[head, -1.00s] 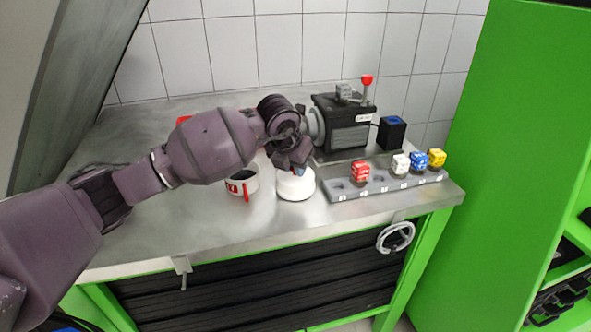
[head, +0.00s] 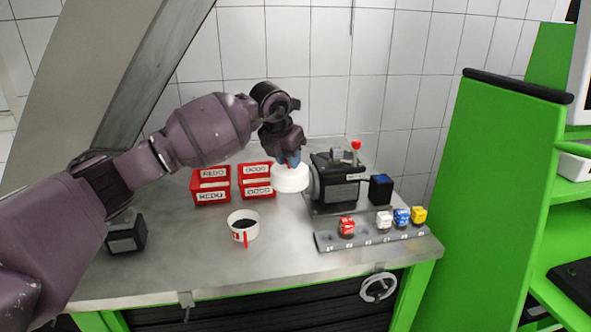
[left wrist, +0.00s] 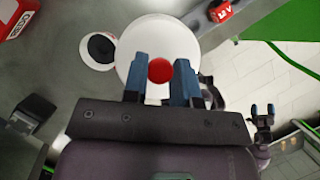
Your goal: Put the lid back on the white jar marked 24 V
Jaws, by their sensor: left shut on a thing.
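My left gripper (head: 291,160) is shut on the red knob (left wrist: 160,70) of a round white lid (head: 291,180). The lid appears raised above the bench, behind and to the right of the jar. The white jar (head: 236,218) stands upright and uncovered on the bench, with a dark inside and a red mark too small to read. In the left wrist view, the lid (left wrist: 137,42) lies between the blue fingertips and partly covers the jar (left wrist: 92,61). My right gripper (left wrist: 263,108) shows at the right of that view, its fingers apart and empty.
Red bins (head: 211,196) (head: 257,192) stand behind the jar. A pump unit (head: 338,190) is to the right of the lid. A grey rack (head: 378,238) with coloured cubes lies in front of it. A dark box (head: 126,236) stands at left. Bench around the jar is clear.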

